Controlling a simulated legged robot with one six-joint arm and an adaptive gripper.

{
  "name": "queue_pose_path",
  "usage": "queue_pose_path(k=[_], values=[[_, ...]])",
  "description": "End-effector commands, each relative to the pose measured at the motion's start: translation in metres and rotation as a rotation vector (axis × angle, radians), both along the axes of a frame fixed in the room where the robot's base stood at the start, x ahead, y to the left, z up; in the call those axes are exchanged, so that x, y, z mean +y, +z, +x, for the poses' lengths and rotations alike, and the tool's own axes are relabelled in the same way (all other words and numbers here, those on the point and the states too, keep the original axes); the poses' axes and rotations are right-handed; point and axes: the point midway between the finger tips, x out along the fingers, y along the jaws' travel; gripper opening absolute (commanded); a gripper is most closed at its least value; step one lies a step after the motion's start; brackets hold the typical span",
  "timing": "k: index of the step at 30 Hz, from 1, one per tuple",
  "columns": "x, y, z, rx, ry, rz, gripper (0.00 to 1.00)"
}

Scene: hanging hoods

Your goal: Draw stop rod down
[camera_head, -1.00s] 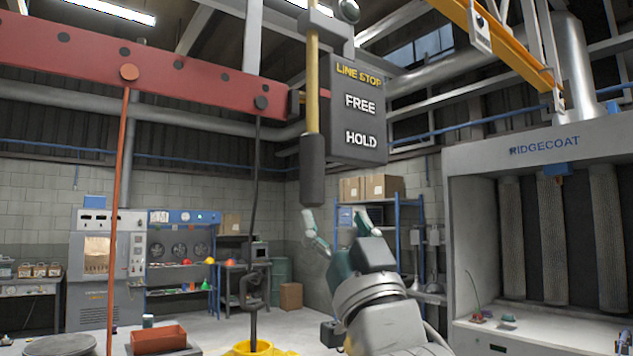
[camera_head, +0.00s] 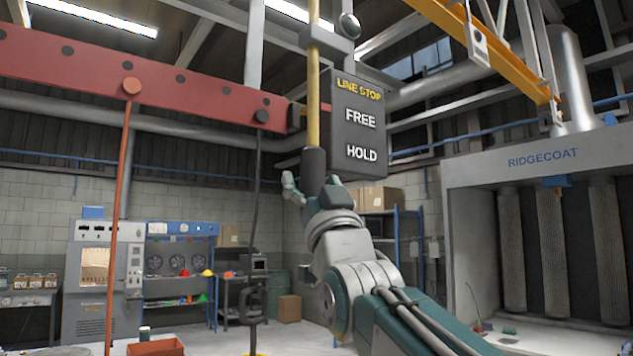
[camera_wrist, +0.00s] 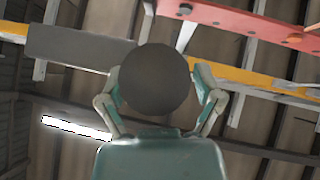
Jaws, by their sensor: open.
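The stop rod is a yellow vertical bar (camera_head: 313,95) with a dark cylindrical grip (camera_head: 313,165) at its lower end. It hangs beside the grey LINE STOP board (camera_head: 358,120) marked FREE and HOLD. My gripper (camera_head: 308,187) is raised at the grip's lower part, its fingers spread to either side and hiding the grip's bottom end. In the wrist view the round dark end of the grip (camera_wrist: 158,79) sits between my two open fingers (camera_wrist: 160,95). I cannot tell whether a finger touches it.
A red beam (camera_head: 190,85) runs to the left of the rod, with an orange rod (camera_head: 119,230) and a dark hanging hook rod (camera_head: 256,200) below it. A yellow rail (camera_head: 500,55) and the RIDGECOAT booth (camera_head: 540,160) stand at right. Shelves with boxes are behind.

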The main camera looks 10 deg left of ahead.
Motion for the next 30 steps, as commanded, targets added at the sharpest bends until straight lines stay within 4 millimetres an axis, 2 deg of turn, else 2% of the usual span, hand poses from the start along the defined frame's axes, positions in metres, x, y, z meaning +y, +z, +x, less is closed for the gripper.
queue_pose_path(k=[8, 9, 14, 15, 23, 30], values=[[0.0, 0.002, 0.001, -0.001, 0.0, 0.001, 0.84], [0.0, 0.002, 0.001, -0.001, 0.0, 0.001, 0.8], [0.0, 0.002, 0.001, 0.0, -0.001, -0.001, 0.08], [0.0, 0.002, 0.001, 0.0, -0.001, -0.001, 0.0], [0.001, -0.006, 0.001, 0.0, 0.0, -0.002, 0.0], [0.001, -0.04, 0.001, 0.002, 0.0, -0.003, 0.0]])
